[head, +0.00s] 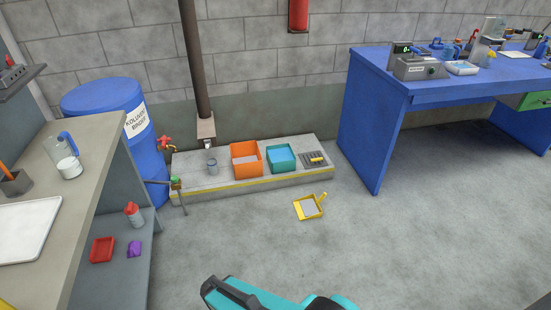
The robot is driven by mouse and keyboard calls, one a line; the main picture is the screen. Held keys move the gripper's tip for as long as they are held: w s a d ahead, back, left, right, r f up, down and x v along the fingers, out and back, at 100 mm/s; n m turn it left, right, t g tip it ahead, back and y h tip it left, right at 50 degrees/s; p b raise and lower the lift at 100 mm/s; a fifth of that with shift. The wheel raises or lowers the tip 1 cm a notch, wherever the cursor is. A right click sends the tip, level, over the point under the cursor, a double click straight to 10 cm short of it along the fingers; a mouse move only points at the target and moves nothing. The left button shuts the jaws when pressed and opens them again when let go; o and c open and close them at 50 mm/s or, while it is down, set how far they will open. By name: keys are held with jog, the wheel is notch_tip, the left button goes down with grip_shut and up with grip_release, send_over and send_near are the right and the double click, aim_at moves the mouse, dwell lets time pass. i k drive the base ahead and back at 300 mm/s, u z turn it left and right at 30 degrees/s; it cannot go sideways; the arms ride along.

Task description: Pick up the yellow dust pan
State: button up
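The yellow dust pan (301,213) lies on the grey concrete floor in the head view, just in front of the low concrete step. Its handle points up and to the right, and its middle looks greyish. A teal and dark part of my own arm shows at the bottom edge of the view, nearer than the dust pan and apart from it. My gripper's fingertips cannot be made out.
The low step (215,187) holds an orange bin (245,174), a teal bin (283,169) and a small grey bucket. A blue barrel (150,150) and a bench (85,200) stand left. A blue table (362,140) stands right. Floor around the dust pan is clear.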

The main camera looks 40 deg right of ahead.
aim_at(308, 208)
jog(key=u, duration=0.55)
jog(key=k, duration=0.15)
jog(key=z, duration=1.75)
jog(key=k, duration=0.9)
jog(key=u, duration=0.2)
jog(key=i, duration=0.65)
jog(key=z, duration=0.05)
